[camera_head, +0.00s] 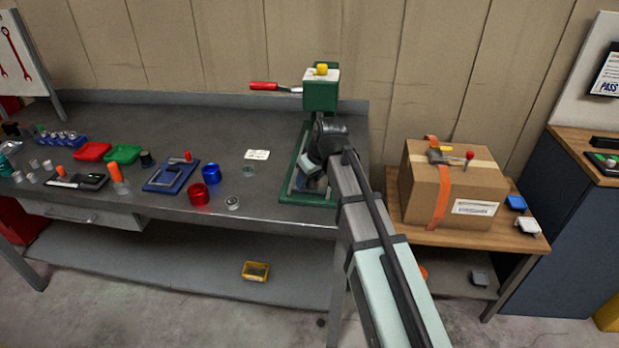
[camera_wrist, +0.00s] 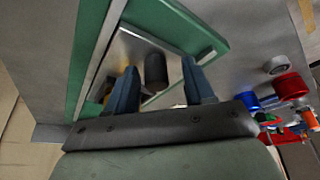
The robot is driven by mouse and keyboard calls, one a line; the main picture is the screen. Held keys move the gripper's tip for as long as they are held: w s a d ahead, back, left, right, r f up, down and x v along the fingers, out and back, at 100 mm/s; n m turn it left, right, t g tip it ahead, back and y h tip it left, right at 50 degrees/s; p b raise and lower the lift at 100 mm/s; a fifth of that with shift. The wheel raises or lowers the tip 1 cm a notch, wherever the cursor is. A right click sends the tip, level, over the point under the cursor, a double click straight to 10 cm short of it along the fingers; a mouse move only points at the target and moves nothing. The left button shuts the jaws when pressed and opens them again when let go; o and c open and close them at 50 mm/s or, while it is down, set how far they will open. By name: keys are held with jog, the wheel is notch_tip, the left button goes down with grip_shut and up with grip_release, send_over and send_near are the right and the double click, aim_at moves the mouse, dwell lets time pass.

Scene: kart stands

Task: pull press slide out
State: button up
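The green press (camera_head: 321,95) stands at the right end of the grey bench, with a red-handled lever and a yellow knob on top. Its green base (camera_head: 303,199) reaches toward the bench front and also shows in the wrist view (camera_wrist: 207,28). A pale metal slide (camera_wrist: 128,51) lies within the base. A dark upright cylinder, seemingly the slide's knob (camera_wrist: 155,70), stands on it. My gripper (camera_wrist: 160,64) is open, its two blue-grey fingers on either side of the knob with visible gaps. In the head view my arm hides much of the slide and the knob.
Left of the press are a small clear cup (camera_head: 248,171), a blue cup (camera_head: 211,173), a red cup (camera_head: 199,194) and a blue fixture (camera_head: 171,176). A cardboard box (camera_head: 453,185) stands on the side table to the right.

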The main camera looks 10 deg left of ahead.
jog(key=v, duration=1.3)
jog(key=shift+r, duration=0.4)
jog(key=shift+d, duration=0.15)
